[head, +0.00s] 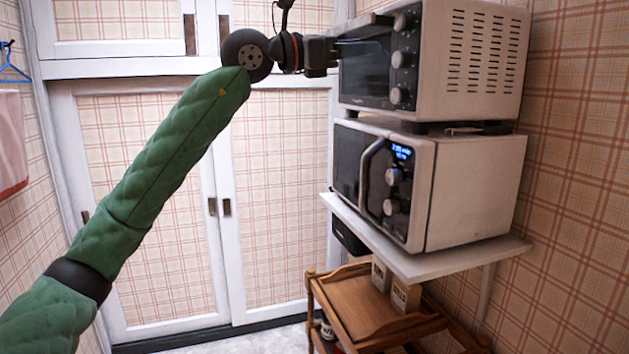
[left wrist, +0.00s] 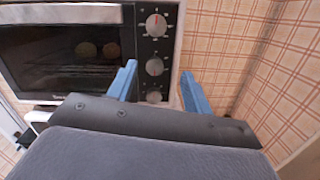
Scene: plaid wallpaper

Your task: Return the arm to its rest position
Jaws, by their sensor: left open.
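My left arm, in a green padded sleeve, reaches up from the lower left in the head view. Its gripper (head: 331,52) is in front of the toaster oven (head: 467,55), near the top of the picture. In the left wrist view, the two blue fingers of the left gripper (left wrist: 158,88) are spread apart with nothing between them. The toaster oven's door and knobs (left wrist: 155,65) lie just beyond the fingers. I cannot tell whether the gripper touches the oven. My right gripper is not in view.
The toaster oven stands on a microwave (head: 470,190), which sits on a white wall shelf (head: 430,262). A wooden cart (head: 352,310) with small boxes is below. White-framed plaid cabinet doors (head: 270,190) stand behind. A pink towel (head: 10,140) hangs at the left.

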